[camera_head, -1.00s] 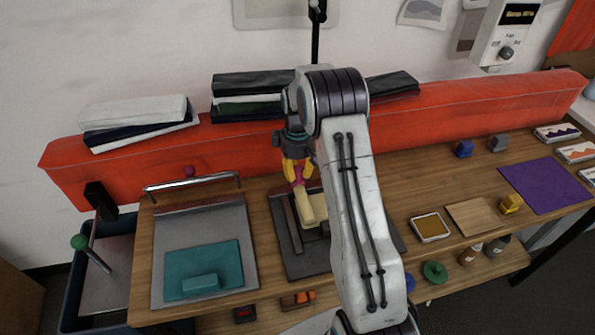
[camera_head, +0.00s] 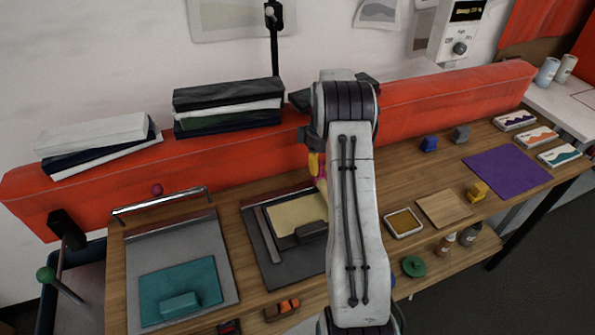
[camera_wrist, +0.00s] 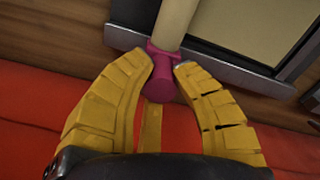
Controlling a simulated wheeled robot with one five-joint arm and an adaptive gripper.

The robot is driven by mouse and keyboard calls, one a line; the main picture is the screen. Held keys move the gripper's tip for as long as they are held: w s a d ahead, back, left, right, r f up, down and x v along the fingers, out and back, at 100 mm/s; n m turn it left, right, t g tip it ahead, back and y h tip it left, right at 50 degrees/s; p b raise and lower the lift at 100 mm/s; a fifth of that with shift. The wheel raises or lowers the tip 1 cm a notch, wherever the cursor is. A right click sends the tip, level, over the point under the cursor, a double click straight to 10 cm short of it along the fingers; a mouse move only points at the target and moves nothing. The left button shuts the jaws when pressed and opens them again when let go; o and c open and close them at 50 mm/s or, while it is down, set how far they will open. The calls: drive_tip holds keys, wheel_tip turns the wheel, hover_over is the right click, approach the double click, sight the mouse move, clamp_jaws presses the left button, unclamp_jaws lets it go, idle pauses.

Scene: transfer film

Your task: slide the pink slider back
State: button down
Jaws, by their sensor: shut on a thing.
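The pink slider (camera_wrist: 168,72) sits at the end of a cream rod (camera_wrist: 175,22) in the wrist view. My gripper's yellow fingers (camera_wrist: 165,66) are shut on it from both sides. In the head view only a sliver of the pink slider (camera_head: 321,184) and one yellow finger (camera_head: 314,165) show; my arm hides the rest. They are at the back right of a dark tray (camera_head: 282,269). A cream sheet (camera_head: 292,213) lies in the tray, with a dark bar to its left and a dark block at its front. The rod crosses the tray's edge.
A red padded ledge (camera_head: 230,151) runs behind the bench, with stacked folded cloths (camera_head: 228,105) on it. A grey tray with a teal block (camera_head: 180,300) is at left. An ochre pad (camera_head: 403,222), a wooden board and a purple mat (camera_head: 507,168) are at right.

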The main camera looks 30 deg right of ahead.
drive_tip(key=shift+s+d+f, duration=0.1)
drive_tip(key=shift+s+d, duration=0.15)
drive_tip(key=shift+d, duration=0.6)
drive_tip(key=shift+s+d+f, duration=0.1)
drive_tip(key=shift+s+d, duration=0.1)
drive_tip(key=shift+d, duration=0.6)
drive_tip(key=c, duration=1)
unclamp_jaws()
drive_tip(key=shift+r, duration=0.1)
drive_tip(key=shift+w, duration=0.1)
drive_tip(key=shift+r, duration=0.1)
wheel_tip(320, 180, up, 12)
drive_tip(key=shift+f, duration=0.1)
